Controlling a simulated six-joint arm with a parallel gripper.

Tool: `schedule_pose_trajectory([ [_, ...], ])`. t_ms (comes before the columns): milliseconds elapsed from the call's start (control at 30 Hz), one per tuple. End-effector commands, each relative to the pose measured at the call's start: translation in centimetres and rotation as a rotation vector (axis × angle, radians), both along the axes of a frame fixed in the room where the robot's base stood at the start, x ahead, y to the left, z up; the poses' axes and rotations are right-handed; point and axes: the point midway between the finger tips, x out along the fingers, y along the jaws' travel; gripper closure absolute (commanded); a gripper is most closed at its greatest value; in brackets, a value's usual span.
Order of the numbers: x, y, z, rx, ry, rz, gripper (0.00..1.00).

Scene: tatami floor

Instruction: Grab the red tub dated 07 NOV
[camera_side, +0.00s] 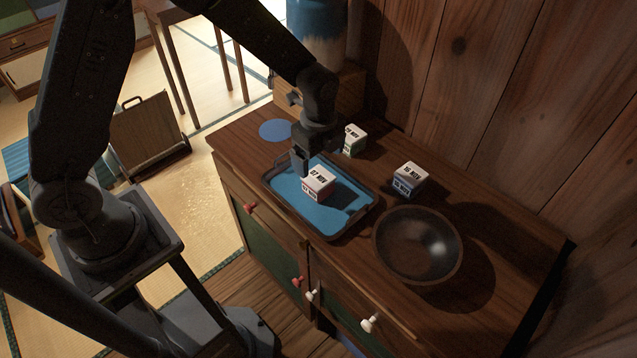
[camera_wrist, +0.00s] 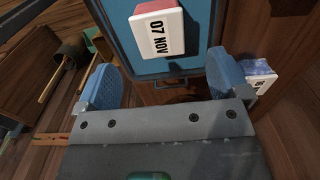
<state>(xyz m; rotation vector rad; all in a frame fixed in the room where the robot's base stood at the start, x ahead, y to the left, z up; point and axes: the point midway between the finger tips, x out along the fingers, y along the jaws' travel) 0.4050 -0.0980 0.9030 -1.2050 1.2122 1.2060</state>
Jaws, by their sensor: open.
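The red tub (camera_side: 318,184) has a white lid marked 07 NOV and sits on the blue-lined tray (camera_side: 338,219) on the cabinet top. In the wrist view the same tub (camera_wrist: 157,30) shows its lid label and a red side, ahead of the jaws and roughly midway between them. My gripper (camera_side: 303,163) is above the tray, beside the tub at its back left. In the wrist view my gripper's (camera_wrist: 164,84) two blue-padded fingers are spread apart with nothing between them. I cannot see any contact with the tub.
A green tub (camera_side: 354,140) stands behind the tray near the gripper. A blue tub (camera_side: 409,179) stands to the right, behind a dark round bowl (camera_side: 417,245). A blue disc (camera_side: 275,130) lies at the back left. A wooden wall (camera_side: 490,90) closes the right side.

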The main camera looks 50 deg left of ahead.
Motion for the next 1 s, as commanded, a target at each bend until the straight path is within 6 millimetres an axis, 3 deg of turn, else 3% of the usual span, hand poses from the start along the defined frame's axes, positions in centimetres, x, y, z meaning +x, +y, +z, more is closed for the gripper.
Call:
schedule_pose_trajectory([
  [100,0.0,0.0,-1.6,0.000,0.002,0.001,0.06],
  [333,-0.1,0.0,-3.2,0.000,0.003,0.002,0.06],
  [600,-0.1,0.0,-6.9,0.000,0.002,0.002,0.06],
  [900,0.0,0.0,-7.4,0.000,-0.002,0.002,0.06],
  [1000,0.0,0.0,-7.4,0.000,-0.001,0.002,0.15],
])
